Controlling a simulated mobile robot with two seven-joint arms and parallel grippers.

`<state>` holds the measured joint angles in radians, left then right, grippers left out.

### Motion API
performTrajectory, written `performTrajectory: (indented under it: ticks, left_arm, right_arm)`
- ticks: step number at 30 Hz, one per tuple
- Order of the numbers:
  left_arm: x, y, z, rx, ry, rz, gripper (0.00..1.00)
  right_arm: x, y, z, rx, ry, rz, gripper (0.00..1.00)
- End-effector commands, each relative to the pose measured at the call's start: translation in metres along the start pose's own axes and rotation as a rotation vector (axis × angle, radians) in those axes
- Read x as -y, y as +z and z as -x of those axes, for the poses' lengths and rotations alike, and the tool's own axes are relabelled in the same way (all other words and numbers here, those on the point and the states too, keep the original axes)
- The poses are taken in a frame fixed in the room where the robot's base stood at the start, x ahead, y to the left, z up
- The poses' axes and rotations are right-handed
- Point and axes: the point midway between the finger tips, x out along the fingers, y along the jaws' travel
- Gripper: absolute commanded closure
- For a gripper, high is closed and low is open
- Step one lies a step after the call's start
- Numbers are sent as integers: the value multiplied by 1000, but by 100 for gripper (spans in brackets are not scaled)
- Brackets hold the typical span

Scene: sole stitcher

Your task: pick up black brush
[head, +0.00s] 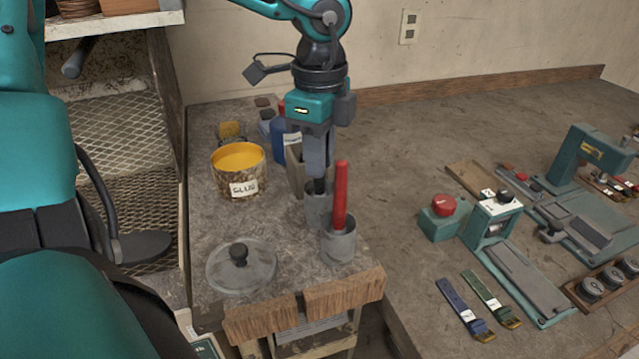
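My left gripper (318,172) points straight down over a grey cup (317,208) on the small side bench. A short stretch of a black handle (319,187), likely the black brush, shows between the fingertips and the cup's mouth. The fingers hide the handle's upper part, and the cup hides its lower end. I see the fingers from one side, so I cannot tell whether they are closed on it. A second grey cup (338,246) stands just in front with an upright red handle (340,195) in it. My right gripper is not in view.
A glue pot (239,182) and a blue container (280,140) stand left of the gripper. A round lid (241,268) lies in front. A red-button box (441,218), a teal machine (490,222) and straps (466,310) are at right. The bench middle is clear.

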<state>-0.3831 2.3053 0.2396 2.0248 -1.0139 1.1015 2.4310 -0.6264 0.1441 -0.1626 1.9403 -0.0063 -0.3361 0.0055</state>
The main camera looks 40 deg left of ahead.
Motion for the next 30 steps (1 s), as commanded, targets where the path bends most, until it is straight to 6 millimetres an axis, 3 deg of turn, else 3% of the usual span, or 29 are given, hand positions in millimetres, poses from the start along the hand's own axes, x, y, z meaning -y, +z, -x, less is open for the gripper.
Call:
performTrajectory:
  ticks: [6,20,26,30]
  left_arm:
    - [0,0,0,0,-1,0,100]
    - [1,0,5,1,-3,0,100]
    - [1,0,28,0,-6,0,100]
    - [1,0,55,1,-8,1,100]
  right_arm:
    - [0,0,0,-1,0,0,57]
    - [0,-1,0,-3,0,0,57]
    - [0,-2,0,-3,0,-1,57]
    - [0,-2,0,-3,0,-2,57]
